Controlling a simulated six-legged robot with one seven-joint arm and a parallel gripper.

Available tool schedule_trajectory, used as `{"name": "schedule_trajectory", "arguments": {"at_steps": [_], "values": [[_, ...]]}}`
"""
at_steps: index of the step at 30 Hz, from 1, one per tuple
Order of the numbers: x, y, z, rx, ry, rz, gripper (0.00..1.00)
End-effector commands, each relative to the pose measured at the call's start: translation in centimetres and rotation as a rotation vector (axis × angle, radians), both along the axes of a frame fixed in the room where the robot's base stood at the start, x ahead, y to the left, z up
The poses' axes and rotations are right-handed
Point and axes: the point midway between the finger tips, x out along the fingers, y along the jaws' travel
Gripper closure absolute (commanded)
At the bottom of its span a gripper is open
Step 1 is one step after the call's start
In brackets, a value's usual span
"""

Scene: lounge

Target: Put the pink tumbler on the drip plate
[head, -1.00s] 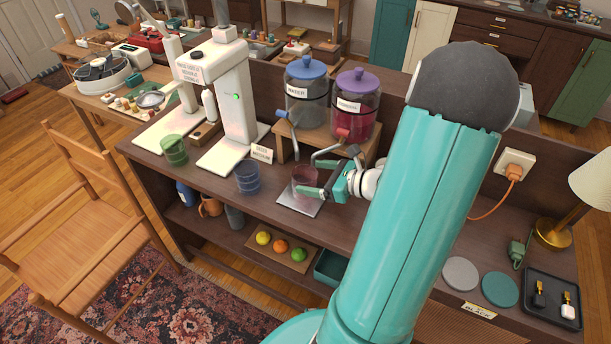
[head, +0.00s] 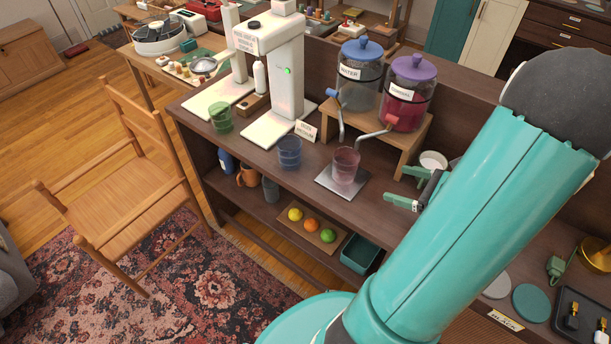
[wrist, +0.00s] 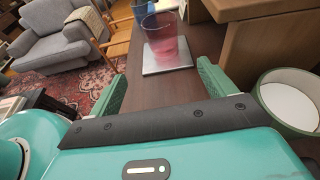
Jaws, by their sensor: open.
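The pink tumbler (head: 345,166) stands upright on the square metal drip plate (head: 329,182), below the spout of the cordial dispenser. In the wrist view the pink tumbler (wrist: 161,42) is on the drip plate (wrist: 166,66), ahead of my fingers and apart from them. My gripper (head: 398,187) is to the right of the plate in the head view, open and empty. In the wrist view my gripper's two green fingers (wrist: 161,84) are spread wide.
Water (head: 359,76) and cordial (head: 408,92) dispensers stand on a wooden riser (head: 402,144) behind the plate. A blue tumbler (head: 289,152) and a green tumbler (head: 220,117) stand to the left.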

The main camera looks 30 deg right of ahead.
Motion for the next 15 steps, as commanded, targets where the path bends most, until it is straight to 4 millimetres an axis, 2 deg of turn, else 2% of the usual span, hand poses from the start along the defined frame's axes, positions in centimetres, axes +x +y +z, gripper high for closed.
{"name": "schedule_trajectory", "arguments": {"at_steps": [2, 5, 9, 15], "values": [[1.2, 1.4, 0.7, -0.048, 0.015, 0.075, 0.17], [3.3, 4.7, 2.0, -0.159, 0.046, 0.242, 0.17], [5.6, 10.7, 4.0, -0.386, 0.086, 0.551, 0.17], [6.7, 18.2, 6.4, -0.753, 0.087, 0.972, 0.17]]}}
